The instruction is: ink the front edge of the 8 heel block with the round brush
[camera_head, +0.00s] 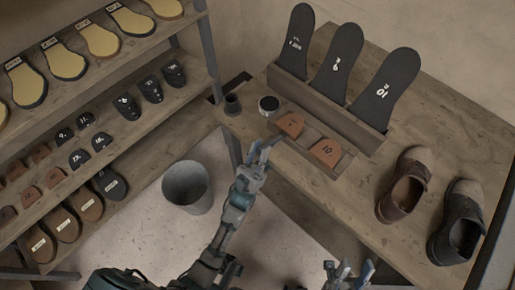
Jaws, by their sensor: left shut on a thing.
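Two brown heel blocks lie in a low wooden tray (337,176) on the bench. The left one (290,125) has a mark too small to read surely; the right one (326,152) reads 10. My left gripper (264,147) is at the bench edge, just left of and in front of the left block. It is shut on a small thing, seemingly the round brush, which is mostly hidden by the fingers. My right gripper (348,270) is low at the bottom of the view, in front of the bench, fingers apart and empty.
A round tin (268,105) and a dark cup (232,104) stand at the bench's left end. Black soles (336,62) stand in a rack behind the tray. A bucket (187,187) stands on the floor beside shelves of soles and heels.

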